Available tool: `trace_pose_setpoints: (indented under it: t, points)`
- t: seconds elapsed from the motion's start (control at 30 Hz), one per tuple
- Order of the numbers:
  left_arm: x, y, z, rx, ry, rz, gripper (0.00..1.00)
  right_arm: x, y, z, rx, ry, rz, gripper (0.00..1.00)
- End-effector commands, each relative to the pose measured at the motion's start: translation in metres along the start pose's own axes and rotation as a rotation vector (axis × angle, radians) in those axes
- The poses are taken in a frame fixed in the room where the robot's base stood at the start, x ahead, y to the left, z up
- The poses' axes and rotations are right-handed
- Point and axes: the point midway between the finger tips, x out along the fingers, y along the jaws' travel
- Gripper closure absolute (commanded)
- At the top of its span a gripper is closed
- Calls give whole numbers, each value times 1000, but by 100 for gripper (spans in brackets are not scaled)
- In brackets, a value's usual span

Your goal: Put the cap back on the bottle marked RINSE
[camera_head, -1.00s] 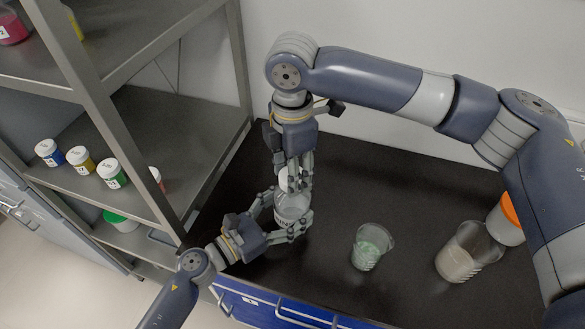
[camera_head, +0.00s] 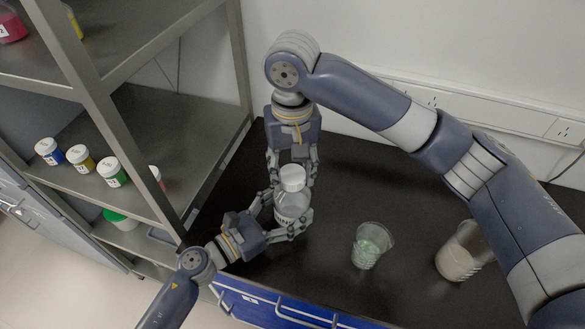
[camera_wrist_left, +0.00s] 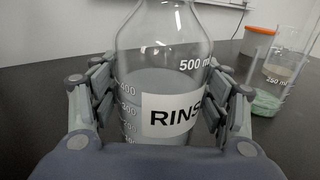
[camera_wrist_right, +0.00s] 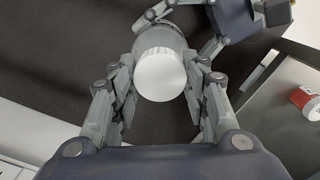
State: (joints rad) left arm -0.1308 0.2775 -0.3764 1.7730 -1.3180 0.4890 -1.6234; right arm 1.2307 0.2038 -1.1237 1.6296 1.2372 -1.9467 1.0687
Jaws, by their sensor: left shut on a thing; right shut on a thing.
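The clear bottle marked RINSE (camera_head: 291,209) stands on the dark bench. Its label (camera_wrist_left: 172,114) shows in the left wrist view, where the bottle's top is cut off. My left gripper (camera_head: 291,222) is shut around the bottle's body. The white cap (camera_head: 292,178) is at the top of the bottle and looks upright. It also shows in the right wrist view (camera_wrist_right: 160,74). My right gripper (camera_wrist_right: 160,85) is shut on the cap, with a finger on either side. Whether the cap is fully seated on the neck cannot be told.
A beaker with green contents (camera_head: 371,246) and a beaker with beige contents (camera_head: 459,255) stand to the right. An orange-lidded container (camera_wrist_left: 258,42) is behind them. A metal shelf (camera_head: 150,135) with several small jars is at the left. Bench between bottle and beakers is clear.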

Motion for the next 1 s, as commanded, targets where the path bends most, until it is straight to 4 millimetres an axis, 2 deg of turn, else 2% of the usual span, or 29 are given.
trace_pose_setpoints:
  t: [0.2, 0.8, 1.0]
  points:
    - [0, 0, 0, 1, 1, -1, 97, 0, -1, 0, 425, 0, -4, 67]
    - [0, -1, 0, 1, 1, -1, 97, -1, 0, -1, 1535, 1, -5, 67]
    - [0, -1, -1, 0, 2, -1, 97, 0, 1, -2, 1796, 1, -6, 67]
